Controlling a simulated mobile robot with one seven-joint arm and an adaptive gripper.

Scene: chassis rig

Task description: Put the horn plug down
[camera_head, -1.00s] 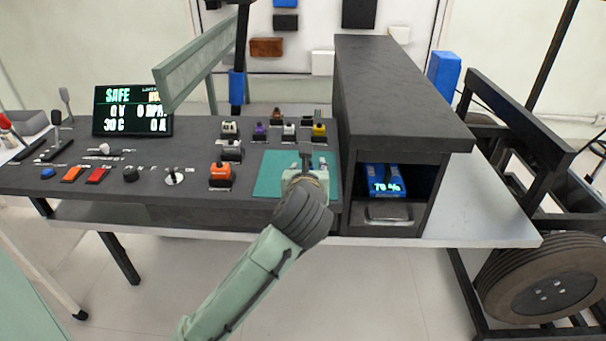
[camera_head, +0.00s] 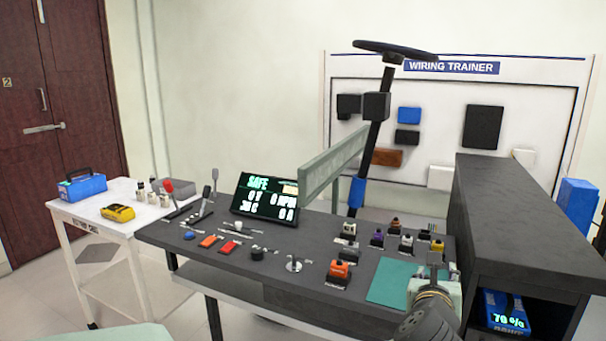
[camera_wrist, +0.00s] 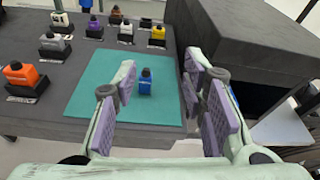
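A small blue plug with a dark top (camera_wrist: 146,82) stands upright on the teal mat (camera_wrist: 95,100) in the wrist view. It is the only plug on the mat; I take it as the horn plug, though no label is readable. My gripper (camera_wrist: 160,64) is open, with its purple-padded fingers spread on either side of the plug. A gap shows between the plug and each finger. In the head view my gripper (camera_head: 432,272) is over the right part of the mat (camera_head: 390,284) and hides the plug.
An orange plug (camera_head: 339,272) and several other plugs in black sockets stand left of and behind the mat. A tall dark box (camera_head: 515,215) rises close on the right. A blue battery unit (camera_head: 506,310) sits in its opening. A steering wheel (camera_head: 395,50) stands behind.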

